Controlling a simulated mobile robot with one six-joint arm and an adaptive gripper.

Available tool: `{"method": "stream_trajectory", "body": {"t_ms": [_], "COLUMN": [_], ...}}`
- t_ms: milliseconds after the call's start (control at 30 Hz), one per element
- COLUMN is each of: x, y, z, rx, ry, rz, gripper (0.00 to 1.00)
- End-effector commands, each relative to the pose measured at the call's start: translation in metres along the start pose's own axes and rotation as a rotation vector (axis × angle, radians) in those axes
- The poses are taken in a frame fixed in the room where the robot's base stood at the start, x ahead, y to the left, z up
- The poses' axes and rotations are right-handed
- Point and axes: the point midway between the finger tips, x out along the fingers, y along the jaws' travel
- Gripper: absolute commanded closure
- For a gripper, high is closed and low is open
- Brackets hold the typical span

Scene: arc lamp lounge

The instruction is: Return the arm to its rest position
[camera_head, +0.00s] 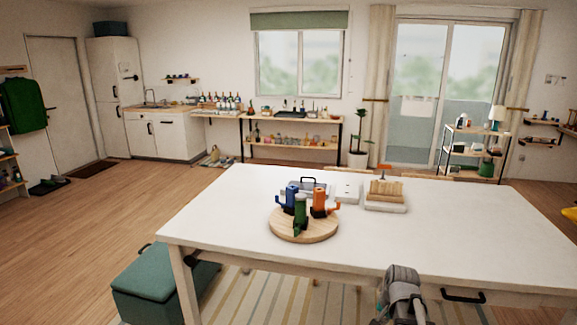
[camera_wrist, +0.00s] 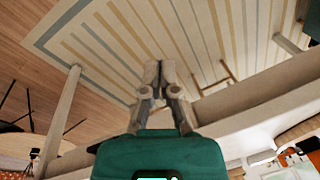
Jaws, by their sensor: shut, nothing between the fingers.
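My gripper (camera_wrist: 153,70) shows in the wrist view with its two grey fingers together and nothing between them. Its teal body fills the bottom of that view. The striped rug (camera_wrist: 215,35) and wooden floor lie beyond the fingertips. In the head view, a grey part of my arm stands at the front edge of the white table (camera_head: 480,225), right of centre; the fingers cannot be made out there.
On the table are a round wooden board (camera_head: 305,234) with blue, green and orange items, and a white tray (camera_head: 385,207) with a wooden block. The table's right side is clear. A teal storage bench (camera_head: 150,290) stands at the left. The table's front has a dark handle (camera_head: 463,296).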

Motion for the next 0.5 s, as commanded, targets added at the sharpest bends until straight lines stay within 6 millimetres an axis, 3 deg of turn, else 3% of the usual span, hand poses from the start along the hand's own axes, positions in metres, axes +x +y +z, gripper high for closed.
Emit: {"method": "stream_trajectory", "body": {"t_ms": [33,200,333,500], "x": [-0.004,-0.008,-0.012,-0.015], "y": [-0.005,-0.018,-0.023,-0.026], "z": [0.020,0.068,0.098,0.120], "rx": [-0.077,-0.343,-0.513,-0.649], "ry": [-0.009,-0.043,-0.068,-0.089], "rz": [0.017,0.074,0.110,0.137], "gripper": [1.00,1.00,1.00,1.00]}}
